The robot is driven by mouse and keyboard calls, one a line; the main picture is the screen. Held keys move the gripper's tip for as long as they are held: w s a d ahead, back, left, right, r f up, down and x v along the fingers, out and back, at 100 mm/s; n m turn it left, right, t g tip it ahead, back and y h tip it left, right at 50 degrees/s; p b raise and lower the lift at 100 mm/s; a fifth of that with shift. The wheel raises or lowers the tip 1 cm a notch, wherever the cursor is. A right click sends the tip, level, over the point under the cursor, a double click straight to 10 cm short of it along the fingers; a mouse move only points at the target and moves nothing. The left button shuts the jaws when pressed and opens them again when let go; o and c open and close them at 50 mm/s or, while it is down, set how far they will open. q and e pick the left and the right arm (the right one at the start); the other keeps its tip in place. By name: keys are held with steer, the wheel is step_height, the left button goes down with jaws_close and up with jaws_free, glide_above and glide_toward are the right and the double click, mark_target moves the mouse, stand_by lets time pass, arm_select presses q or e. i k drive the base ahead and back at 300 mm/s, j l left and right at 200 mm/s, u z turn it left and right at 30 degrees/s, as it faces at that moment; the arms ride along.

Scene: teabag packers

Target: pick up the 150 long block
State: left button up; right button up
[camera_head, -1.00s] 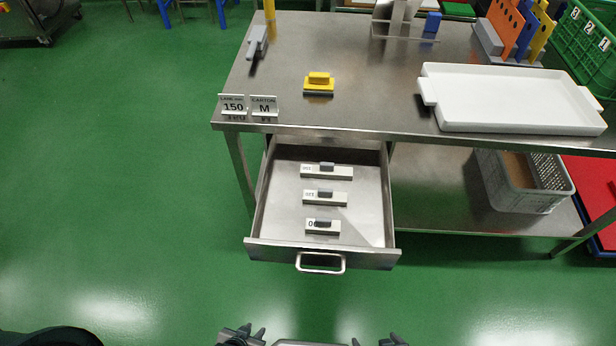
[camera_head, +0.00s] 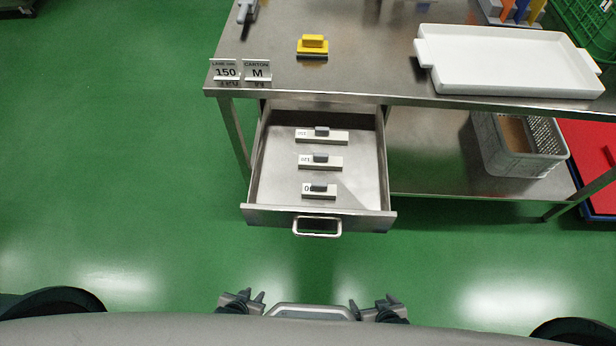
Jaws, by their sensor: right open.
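Three white blocks with grey grips lie in the open drawer (camera_head: 355,190). The rear block (camera_head: 338,137) is the longest; its label is too small to read surely, but its length fits the 150 block. The middle block (camera_head: 333,164) is shorter, with a label like 120. The front block (camera_head: 329,194) is the shortest, with a label like 90. My left gripper (camera_head: 253,297) and right gripper (camera_head: 367,308) are low in the picture, in front of the drawer and apart from all blocks. Both look open and empty.
The steel table (camera_head: 365,60) carries a 150 sign (camera_head: 226,71), an M sign (camera_head: 257,71), a yellow-handled tool (camera_head: 313,45) and a white tray (camera_head: 510,60). The drawer handle (camera_head: 317,226) projects toward me. A grey crate (camera_head: 515,145) stands on the lower shelf.

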mark_target(321, 135)
steer(key=i+l, duration=0.1)
steer(key=l, duration=0.35)
steer(key=i+l, duration=0.1)
steer(key=l, duration=0.3)
steer(key=i+l, duration=0.1)
steer(key=l, duration=0.75)
steer(key=i+l, duration=0.15)
steer(key=l, duration=0.3)
steer(key=u, duration=1.75)
